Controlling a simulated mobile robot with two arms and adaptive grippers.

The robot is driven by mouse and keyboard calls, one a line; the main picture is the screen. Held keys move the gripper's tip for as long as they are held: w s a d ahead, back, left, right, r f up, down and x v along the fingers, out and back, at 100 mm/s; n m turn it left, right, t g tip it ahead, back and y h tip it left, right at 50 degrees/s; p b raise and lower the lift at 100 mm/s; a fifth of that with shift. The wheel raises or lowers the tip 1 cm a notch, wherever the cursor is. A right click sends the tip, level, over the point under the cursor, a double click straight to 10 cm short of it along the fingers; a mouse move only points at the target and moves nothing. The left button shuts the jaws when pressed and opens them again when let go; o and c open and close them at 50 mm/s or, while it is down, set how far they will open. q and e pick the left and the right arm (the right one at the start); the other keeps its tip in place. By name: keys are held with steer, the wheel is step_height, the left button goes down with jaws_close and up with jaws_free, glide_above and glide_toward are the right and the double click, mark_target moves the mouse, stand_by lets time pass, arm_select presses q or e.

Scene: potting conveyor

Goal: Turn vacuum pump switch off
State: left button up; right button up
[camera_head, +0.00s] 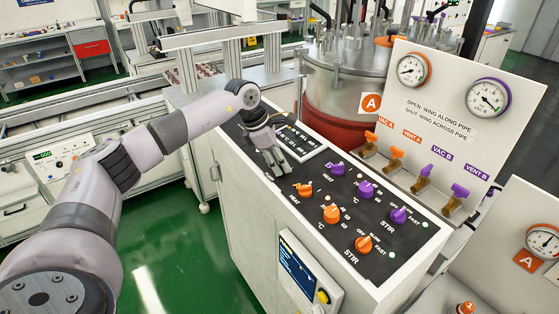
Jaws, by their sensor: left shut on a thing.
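My left gripper (276,169) reaches down to the far left part of the dark control panel (320,246), beside a framed readout (297,141) with white figures. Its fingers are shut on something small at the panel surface. The fingers hide that part, so I cannot make out its shape, its label or which way it is set. No vacuum pump switch shows clearly elsewhere on the panel. My right gripper is not in view.
Orange knobs (331,214) and purple knobs (366,190) stand close to the right of my left gripper. Behind are orange and purple valve wings (397,152), gauges (412,69) and a steel vessel (350,68). Green floor (175,250) lies open at the left.

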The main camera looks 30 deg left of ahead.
arm_select(q)
steer(key=c, duration=0.4)
steer(key=shift+o, duration=0.2)
steer(key=shift+n, duration=0.3)
steer(key=n+b, duration=0.2)
steer(key=n, duration=0.1)
steer(key=shift+w+a+n+t+y, duration=0.1)
steer(key=shift+n+t+y, duration=0.3)
steer(key=n+y+b, duration=0.1)
steer(key=n+b, duration=0.1)
steer(key=n, duration=0.2)
steer(key=shift+a, duration=0.1)
steer(key=shift+r+n+y+b, duration=0.1)
steer(key=shift+n+y+b, duration=0.4)
steer(key=shift+n, duration=1.2)
steer(key=shift+a, duration=0.1)
steer(key=shift+w, duration=0.1)
